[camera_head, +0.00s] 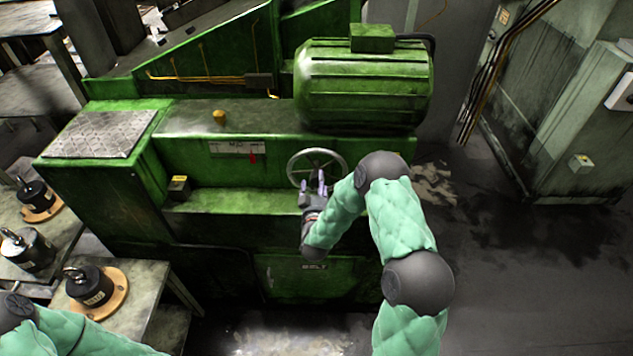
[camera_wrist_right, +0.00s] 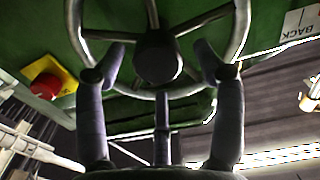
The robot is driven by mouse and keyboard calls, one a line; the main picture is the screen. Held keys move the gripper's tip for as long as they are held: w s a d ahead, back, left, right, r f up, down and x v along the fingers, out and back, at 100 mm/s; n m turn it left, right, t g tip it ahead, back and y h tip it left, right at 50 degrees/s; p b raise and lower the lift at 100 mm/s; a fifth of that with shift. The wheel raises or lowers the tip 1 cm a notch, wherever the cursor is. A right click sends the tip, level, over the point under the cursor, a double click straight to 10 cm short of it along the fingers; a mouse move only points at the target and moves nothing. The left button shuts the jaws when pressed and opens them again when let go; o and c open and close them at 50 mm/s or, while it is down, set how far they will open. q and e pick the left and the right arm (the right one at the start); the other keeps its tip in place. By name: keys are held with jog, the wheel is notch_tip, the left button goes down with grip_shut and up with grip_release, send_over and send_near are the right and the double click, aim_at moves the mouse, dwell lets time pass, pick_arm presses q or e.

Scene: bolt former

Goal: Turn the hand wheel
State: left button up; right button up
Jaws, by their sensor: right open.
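The hand wheel (camera_head: 292,168) is a grey metal ring with spokes on the front of the green machine. In the right wrist view the hand wheel (camera_wrist_right: 242,30) fills the top, with its dark round hub (camera_wrist_right: 158,57) in the middle. My right gripper (camera_head: 320,183) is at the wheel's lower part. In the right wrist view the right gripper (camera_wrist_right: 160,65) is open, its fingers apart on either side below the hub and overlapping the lower rim. I cannot tell whether they touch it. My left arm shows at the lower left, but its gripper is out of view.
The green machine (camera_head: 200,227) carries a ribbed motor (camera_head: 365,85) above the wheel. A red button on a yellow plate (camera_wrist_right: 48,78) is left of the wheel in the wrist view. Black weights (camera_head: 90,284) stand on tables at the left.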

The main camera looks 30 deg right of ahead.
jog(key=shift+x, duration=0.75)
jog(key=shift+c, duration=0.3)
grip_shut()
jog(key=shift+w+r, duration=0.1)
